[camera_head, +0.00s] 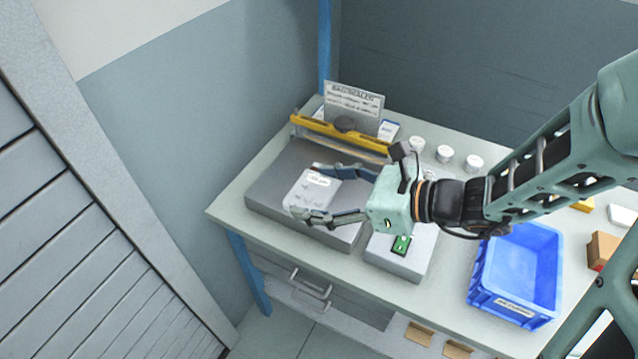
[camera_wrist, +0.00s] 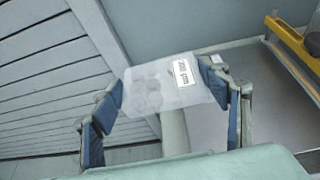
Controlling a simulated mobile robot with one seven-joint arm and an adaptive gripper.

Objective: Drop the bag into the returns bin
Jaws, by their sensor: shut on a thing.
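The bag (camera_head: 312,192) is a clear, whitish packet with a white printed label and round shapes inside. My gripper (camera_head: 322,190) is shut on it, with one finger at each side of the bag. The wrist view shows the bag (camera_wrist: 158,88) stretched between the blue finger pads of my gripper (camera_wrist: 165,92). In the head view the bag appears over the grey bag sealer (camera_head: 276,171); its height above it is hard to tell. A blue bin (camera_head: 478,298) stands at the right of the bench. Its front label is too small to read, and its visible inside looks empty.
The sealer has a yellow bar (camera_head: 330,131) and a sign (camera_head: 353,104) behind it. A grey box with a green display (camera_head: 401,245) sits between sealer and bin. Several white jars (camera_head: 444,154) stand behind my wrist. A brown box (camera_head: 601,250) lies right of the bin.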

